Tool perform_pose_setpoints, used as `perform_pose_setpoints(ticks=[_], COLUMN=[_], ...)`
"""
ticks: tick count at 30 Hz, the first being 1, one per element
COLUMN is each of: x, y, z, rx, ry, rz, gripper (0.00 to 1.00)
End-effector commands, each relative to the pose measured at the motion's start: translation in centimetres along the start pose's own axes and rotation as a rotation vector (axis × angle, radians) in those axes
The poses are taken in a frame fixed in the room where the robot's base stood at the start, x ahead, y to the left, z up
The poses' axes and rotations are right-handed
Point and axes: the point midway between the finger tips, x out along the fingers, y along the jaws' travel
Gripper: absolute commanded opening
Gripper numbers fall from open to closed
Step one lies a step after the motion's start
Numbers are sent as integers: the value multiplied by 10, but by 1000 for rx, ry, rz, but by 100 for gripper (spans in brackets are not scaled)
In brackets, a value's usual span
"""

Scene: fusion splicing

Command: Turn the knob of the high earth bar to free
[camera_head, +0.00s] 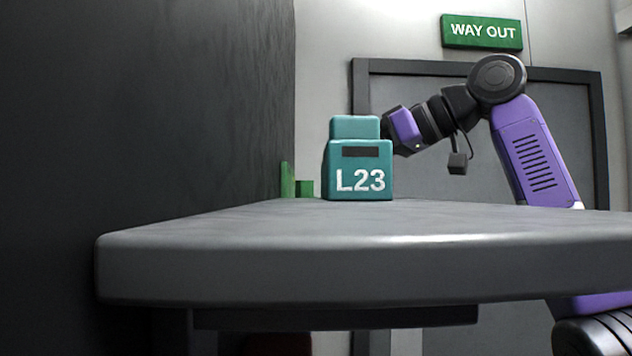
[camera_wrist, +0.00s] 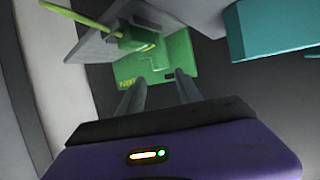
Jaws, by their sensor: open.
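In the wrist view, a green fixture with a flat green plate (camera_wrist: 180,58) lies just beyond my fingertips. I cannot tell surely which part is the knob. My gripper (camera_wrist: 158,80) is open, its two grey fingers apart, with nothing seen between them. In the head view, green pieces (camera_head: 287,180) show at the table's far left; my fingers are hidden behind a teal box.
The teal box (camera_head: 360,170) marked L23 stands on the grey table (camera_head: 250,280); a teal block (camera_wrist: 270,25) shows close by at the wrist view's upper right. A dark wall (camera_head: 150,110) bounds the left. The table's right side is clear. A WAY OUT sign (camera_head: 482,32) hangs behind.

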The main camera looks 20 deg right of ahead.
Motion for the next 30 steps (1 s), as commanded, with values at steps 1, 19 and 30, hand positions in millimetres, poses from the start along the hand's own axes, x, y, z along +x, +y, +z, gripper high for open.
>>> perform_pose_setpoints(ticks=[1, 19, 30], x=[5, 74, 75], y=[0, -1, 0], z=[-1, 0, 0], rx=[3, -1, -1], ry=[-1, -2, -1], rz=[-2, -2, -2], gripper=[41, 41, 20])
